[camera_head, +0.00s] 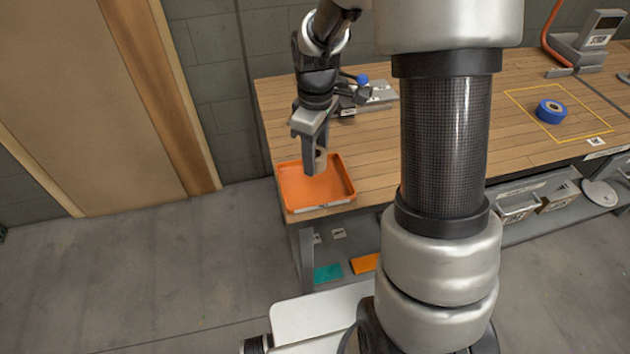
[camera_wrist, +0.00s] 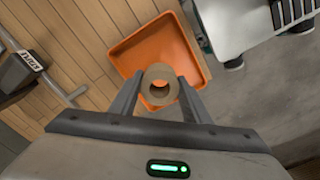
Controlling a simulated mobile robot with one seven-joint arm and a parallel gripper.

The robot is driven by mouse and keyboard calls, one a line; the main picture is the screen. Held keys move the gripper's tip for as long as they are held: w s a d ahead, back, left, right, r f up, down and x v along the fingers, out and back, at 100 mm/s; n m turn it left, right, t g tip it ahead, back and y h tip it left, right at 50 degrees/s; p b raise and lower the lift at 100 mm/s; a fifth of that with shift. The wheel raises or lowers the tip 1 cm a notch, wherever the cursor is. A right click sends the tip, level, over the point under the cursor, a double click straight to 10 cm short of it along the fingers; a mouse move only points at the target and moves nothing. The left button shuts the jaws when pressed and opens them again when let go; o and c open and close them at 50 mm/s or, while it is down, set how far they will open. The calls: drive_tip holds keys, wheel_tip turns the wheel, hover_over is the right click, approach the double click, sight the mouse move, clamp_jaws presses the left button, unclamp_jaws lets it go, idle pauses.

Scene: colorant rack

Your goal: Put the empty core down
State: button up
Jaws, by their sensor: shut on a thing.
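The empty core (camera_wrist: 147,84) is a short brown cardboard tube. My gripper (camera_head: 318,160) is shut on it, with one finger on each side in the wrist view (camera_wrist: 158,92). In the head view the core (camera_head: 321,158) shows partly behind a finger. An orange tray (camera_head: 338,189) with a low rim stands at the table's left front corner. The core is over the tray, which also shows behind it in the wrist view (camera_wrist: 190,62). I cannot tell the exact gap between core and tray floor.
The wooden table (camera_head: 382,150) is clear right of the tray. A blue tape roll (camera_head: 551,111) lies inside a yellow outlined square. A grey device (camera_head: 378,92) is behind my gripper. A scanner-like machine (camera_head: 590,40) stands at the back right.

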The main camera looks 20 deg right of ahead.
sight(316, 185)
drive_tip(key=shift+f+b, duration=0.3)
drive_tip(key=shift+f, duration=3)
drive_tip(key=shift+f, duration=0.1)
drive_tip(key=shift+f, duration=0.15)
drive_tip(key=o, duration=1)
